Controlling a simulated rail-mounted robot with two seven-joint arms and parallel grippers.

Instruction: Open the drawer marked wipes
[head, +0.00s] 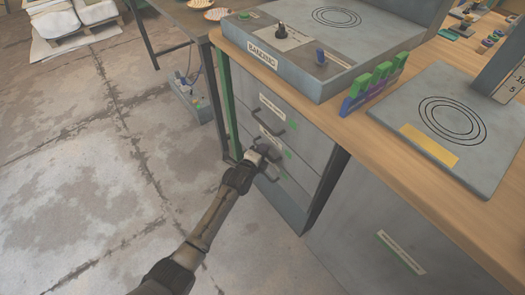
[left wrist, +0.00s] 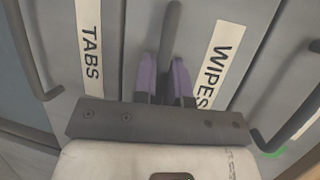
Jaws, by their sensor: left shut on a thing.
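The wipes drawer shows in the left wrist view with its white label WIPES (left wrist: 215,62). Its dark bar handle (left wrist: 171,35) stands between the purple fingertips of my left gripper (left wrist: 166,80), which is shut on it. In the head view my left gripper (head: 266,152) is at the front of the grey drawer cabinet (head: 291,215), below the top drawer's handle (head: 267,124). The drawer front looks about flush with the others; a small gap cannot be told. My right gripper is not in view.
The TABS label (left wrist: 90,52) is on the neighbouring drawer, with its own handle (left wrist: 42,85).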

